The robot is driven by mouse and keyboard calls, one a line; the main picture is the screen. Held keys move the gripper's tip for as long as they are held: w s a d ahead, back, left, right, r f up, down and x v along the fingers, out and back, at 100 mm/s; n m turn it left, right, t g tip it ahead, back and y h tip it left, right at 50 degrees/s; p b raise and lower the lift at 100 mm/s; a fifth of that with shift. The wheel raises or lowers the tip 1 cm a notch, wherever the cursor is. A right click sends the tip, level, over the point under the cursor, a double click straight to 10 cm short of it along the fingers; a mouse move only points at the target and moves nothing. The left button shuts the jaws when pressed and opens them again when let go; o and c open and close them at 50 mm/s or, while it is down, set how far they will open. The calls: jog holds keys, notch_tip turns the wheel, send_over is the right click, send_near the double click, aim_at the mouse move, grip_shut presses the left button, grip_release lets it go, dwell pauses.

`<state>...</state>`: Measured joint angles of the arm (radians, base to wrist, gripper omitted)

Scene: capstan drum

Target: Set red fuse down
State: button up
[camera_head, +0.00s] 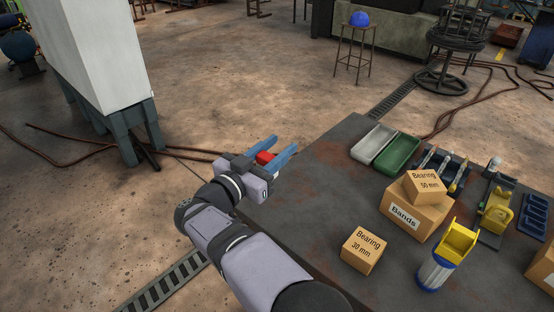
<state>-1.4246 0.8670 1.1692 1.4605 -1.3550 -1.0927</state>
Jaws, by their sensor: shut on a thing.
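The red fuse (265,157) is a small red block between the blue fingers of my gripper (276,152). My gripper is shut on it, and the fingers stand apart by about the fuse's width or more. Only part of the fuse shows, with its lower side hidden by the gripper body. The gripper is at the left edge of the dark table (330,165), in the picture over or near the floor beside it. I cannot tell its height.
A grey tray (373,143) and a green tray (398,154) stand on the table. Boxes marked Bands (410,215), Bearing 50 mm (424,187) and Bearing 30 mm (363,250) stand nearer, with a yellow and blue device (445,260) to their right. The table's left part is bare.

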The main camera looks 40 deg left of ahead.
notch_tip(320, 180, up, 19)
jog(key=p, duration=1.8)
jog(key=shift+f, duration=0.15)
notch_tip(320, 180, down, 18)
jog(key=b, duration=1.8)
jog(key=shift+f, duration=0.1)
jog(key=shift+f, duration=4.75)
jog(key=shift+f, duration=0.2)
jog(key=o, duration=1.1)
